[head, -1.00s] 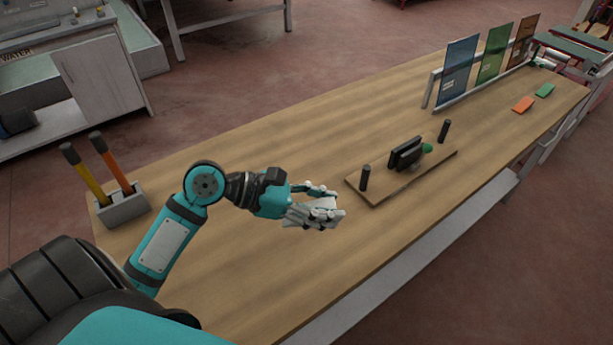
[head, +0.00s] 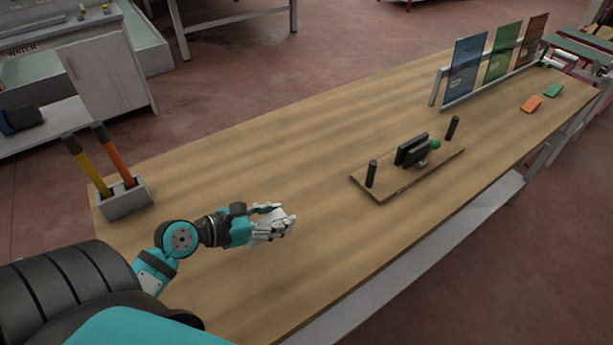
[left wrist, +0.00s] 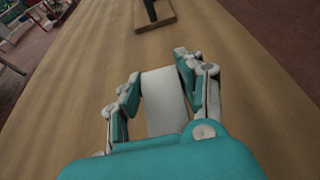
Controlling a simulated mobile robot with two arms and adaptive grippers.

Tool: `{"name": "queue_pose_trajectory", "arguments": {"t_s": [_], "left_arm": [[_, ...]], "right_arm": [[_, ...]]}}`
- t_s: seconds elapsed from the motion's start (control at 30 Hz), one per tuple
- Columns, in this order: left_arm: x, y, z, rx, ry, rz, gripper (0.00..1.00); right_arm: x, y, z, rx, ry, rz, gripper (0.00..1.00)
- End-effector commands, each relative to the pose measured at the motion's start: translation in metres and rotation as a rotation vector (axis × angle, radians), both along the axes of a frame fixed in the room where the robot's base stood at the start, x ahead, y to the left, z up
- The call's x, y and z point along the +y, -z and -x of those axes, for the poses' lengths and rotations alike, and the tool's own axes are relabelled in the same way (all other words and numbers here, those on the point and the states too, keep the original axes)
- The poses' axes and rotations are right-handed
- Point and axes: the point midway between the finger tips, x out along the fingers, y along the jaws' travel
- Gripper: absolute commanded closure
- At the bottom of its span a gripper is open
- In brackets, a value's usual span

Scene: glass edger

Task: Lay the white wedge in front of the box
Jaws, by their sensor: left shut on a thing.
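The white wedge (left wrist: 165,103) is between the fingers of my left gripper (left wrist: 158,68) in the left wrist view, showing as a plain pale block. In the head view my left gripper (head: 283,213) is shut on it above the near left part of the wooden table (head: 330,250), and the fingers mostly hide the wedge. A grey open box (head: 127,203) with a yellow and an orange handle standing in it is at the table's left end, left of and behind the gripper. My right gripper is not in view.
A wooden board (head: 392,190) with two black posts and a black clamp-like fixture (head: 411,150) lies right of the gripper. Blue, green and brown panels (head: 498,58) stand in a rack farther back. Orange (head: 531,104) and green pads lie beyond.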

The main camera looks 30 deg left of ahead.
Motion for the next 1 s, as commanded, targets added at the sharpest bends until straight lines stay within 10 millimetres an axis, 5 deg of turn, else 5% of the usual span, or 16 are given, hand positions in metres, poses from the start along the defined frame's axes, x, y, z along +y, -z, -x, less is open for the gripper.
{"name": "queue_pose_trajectory", "arguments": {"t_s": [0.17,0.7,1.0], "left_arm": [[0.012,0.004,-0.014,-0.005,-0.021,0.000,0.96],[0.055,0.017,-0.138,-0.003,-0.020,0.000,0.96],[0.058,0.039,-0.148,0.003,-0.019,0.003,0.96]], "right_arm": [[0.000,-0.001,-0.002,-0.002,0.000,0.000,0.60],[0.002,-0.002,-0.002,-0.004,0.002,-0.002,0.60],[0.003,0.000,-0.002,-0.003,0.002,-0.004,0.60]]}}
